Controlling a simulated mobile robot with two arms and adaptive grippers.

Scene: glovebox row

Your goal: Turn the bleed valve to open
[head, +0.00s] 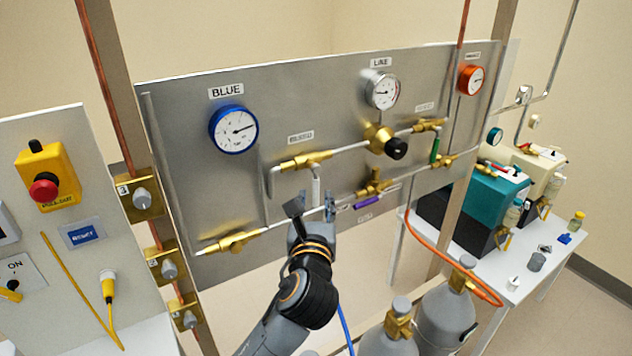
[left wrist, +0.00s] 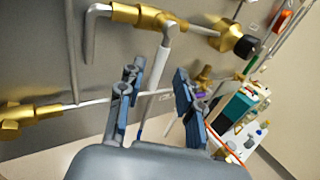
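The label above one brass valve (head: 305,160), hard to read, seems to say BLEED. The valve sits in a pipe on the steel panel, and its pale lever (head: 316,186) hangs down, across the pipe. In the left wrist view the valve (left wrist: 148,17) is at the top and the lever (left wrist: 159,68) runs down between the fingers. My left gripper (head: 312,206) is open at the lever's lower end, one finger on each side. I cannot tell whether either finger touches it. My right gripper is not in view.
A purple-handled valve (head: 374,186) sits just right of my gripper. A brass regulator with a black knob (head: 397,148) and a green-handled valve (head: 430,125) are farther right. Another brass valve (head: 233,241) is lower left. Grey cylinders (head: 445,315) stand below right.

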